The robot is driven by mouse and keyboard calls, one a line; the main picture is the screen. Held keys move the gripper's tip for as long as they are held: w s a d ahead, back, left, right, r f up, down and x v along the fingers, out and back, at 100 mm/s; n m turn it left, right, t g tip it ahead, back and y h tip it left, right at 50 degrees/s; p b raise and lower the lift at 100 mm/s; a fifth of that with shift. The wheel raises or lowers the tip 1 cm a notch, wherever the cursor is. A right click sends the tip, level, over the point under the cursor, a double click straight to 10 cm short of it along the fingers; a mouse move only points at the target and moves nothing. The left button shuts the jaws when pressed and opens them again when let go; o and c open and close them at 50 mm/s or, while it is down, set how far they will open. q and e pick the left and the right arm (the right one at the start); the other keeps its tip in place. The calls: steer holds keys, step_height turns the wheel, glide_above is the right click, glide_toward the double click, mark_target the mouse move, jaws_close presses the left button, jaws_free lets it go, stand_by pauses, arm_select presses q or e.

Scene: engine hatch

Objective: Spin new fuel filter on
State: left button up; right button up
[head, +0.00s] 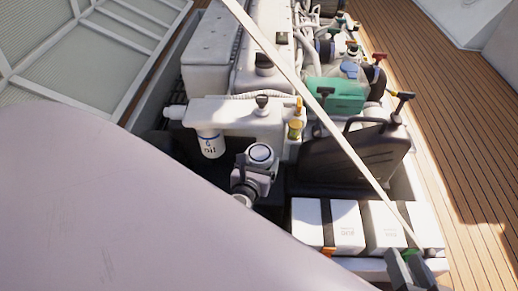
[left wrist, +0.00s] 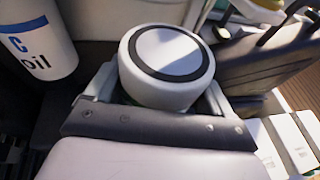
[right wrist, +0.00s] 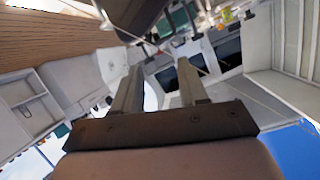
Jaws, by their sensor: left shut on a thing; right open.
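My left gripper (head: 258,168) is shut on a white round filter (head: 261,153) with a dark ring on its top face. In the left wrist view the filter (left wrist: 168,62) sits between the two fingers, top face up; its lower part is hidden by the gripper. It is in front of the engine, to the right of and apart from a hanging white oil filter (head: 209,143) with blue lettering. My right gripper (head: 410,262) is at the lower right near the white boxes. In the right wrist view its fingers (right wrist: 160,88) are apart with nothing held.
White boxes with black straps (head: 312,225) stand at the lower right. A black container (head: 350,158) and a green box (head: 335,94) are beside the engine (head: 265,40). A pale pole (head: 310,100) crosses diagonally in front. Wooden deck (head: 450,130) lies to the right.

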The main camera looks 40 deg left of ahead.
arm_select(q)
steer(key=shift+w+a+f+b, duration=0.3)
steer(key=shift+w+f+b, duration=0.15)
steer(key=shift+f+b, duration=0.2)
steer(key=shift+w+a, duration=0.2)
steer(key=shift+w, duration=0.1)
steer(key=w+a+b, duration=0.1)
steer(key=w, duration=0.1)
steer(key=w+a, duration=0.2)
steer(key=w, duration=0.1)
steer(key=w+a+r+b, duration=0.1)
steer(key=w+a, duration=0.1)
steer(key=w, duration=0.1)
steer(key=shift+b, duration=0.3)
arm_select(e)
steer(key=shift+s+d+n+t, duration=0.2)
steer(key=shift+d+n+t, duration=0.3)
steer(key=shift+d+t, duration=0.25)
arm_select(q)
steer(key=shift+d, duration=0.1)
arm_select(e)
steer(key=shift+f, duration=0.25)
arm_select(q)
steer(key=shift+s, duration=0.1)
arm_select(e)
steer(key=shift+r, duration=0.3)
